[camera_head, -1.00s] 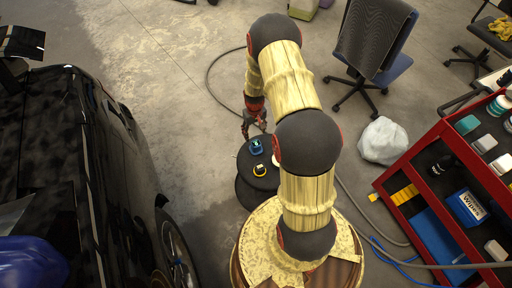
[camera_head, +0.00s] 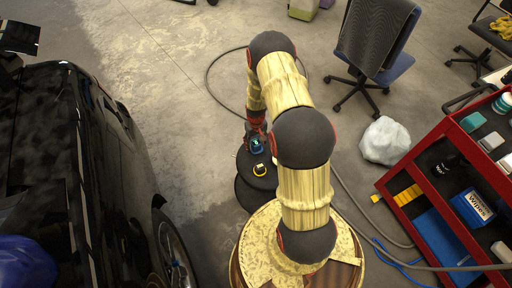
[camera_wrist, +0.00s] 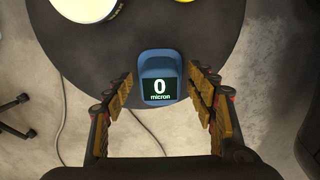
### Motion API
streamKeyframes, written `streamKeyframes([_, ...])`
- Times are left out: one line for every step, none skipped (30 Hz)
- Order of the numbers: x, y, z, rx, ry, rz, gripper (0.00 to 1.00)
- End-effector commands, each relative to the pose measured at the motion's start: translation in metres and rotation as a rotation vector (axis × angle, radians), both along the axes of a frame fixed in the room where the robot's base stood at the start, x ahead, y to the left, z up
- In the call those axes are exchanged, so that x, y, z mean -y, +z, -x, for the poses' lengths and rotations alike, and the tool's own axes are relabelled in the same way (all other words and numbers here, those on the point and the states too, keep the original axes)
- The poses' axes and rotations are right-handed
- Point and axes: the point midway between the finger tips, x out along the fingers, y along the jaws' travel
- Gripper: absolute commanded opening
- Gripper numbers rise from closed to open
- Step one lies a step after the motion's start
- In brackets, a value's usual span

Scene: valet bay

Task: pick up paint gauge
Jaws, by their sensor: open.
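The paint gauge (camera_wrist: 158,72) is a small blue device with a dark screen reading "0 micron". It sits on a round dark stool top (camera_wrist: 215,25), and in the head view the gauge (camera_head: 256,147) shows at the stool's far side. My gripper (camera_wrist: 160,92) is open, with one finger on each side of the gauge's screen end and a gap on both sides. In the head view my gripper (camera_head: 256,136) is just above the stool's far edge, partly hidden by my arm.
A yellow-rimmed item (camera_head: 260,170) stands on the stool near the gauge. A black car (camera_head: 75,170) is at the left. A red tool cart (camera_head: 420,190), a white bag (camera_head: 385,141) and an office chair (camera_head: 375,50) are at the right. A hose lies on the floor.

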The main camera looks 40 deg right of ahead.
Motion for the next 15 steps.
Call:
streamKeyframes([0.0000, 0.0008, -0.0001, 0.000, 0.000, 0.000, 0.56])
streamKeyframes([0.0000, 0.0009, 0.0000, 0.000, 0.000, 0.000, 0.56])
streamKeyframes([0.0000, 0.0009, 0.0000, 0.000, 0.000, 0.000, 0.54])
streamKeyframes([0.0000, 0.0009, 0.0001, 0.000, 0.000, 0.000, 0.53])
streamKeyframes([0.0000, 0.0009, 0.0001, 0.000, 0.000, 0.000, 0.51])
streamKeyframes([0.0000, 0.0009, 0.0001, 0.000, 0.000, 0.000, 0.49])
streamKeyframes([-0.0001, 0.0009, 0.0002, 0.000, 0.000, 0.000, 0.47])
streamKeyframes([-0.0001, 0.0008, 0.0002, 0.000, 0.000, 0.000, 0.45])
streamKeyframes([-0.0001, 0.0009, 0.0002, -0.001, 0.000, 0.000, 0.43])
streamKeyframes([-0.0001, 0.0009, 0.0002, 0.000, 0.000, 0.000, 0.41])
streamKeyframes([-0.0001, 0.0009, 0.0002, 0.000, 0.000, 0.000, 0.39])
streamKeyframes([-0.0001, 0.0008, 0.0002, -0.001, 0.000, 0.000, 0.37])
streamKeyframes([-0.0001, 0.0008, 0.0002, -0.001, 0.000, 0.000, 0.35])
streamKeyframes([-0.0001, 0.0009, 0.0002, -0.001, 0.000, 0.000, 0.34])
streamKeyframes([-0.0001, 0.0008, 0.0002, -0.001, 0.000, 0.000, 0.32])
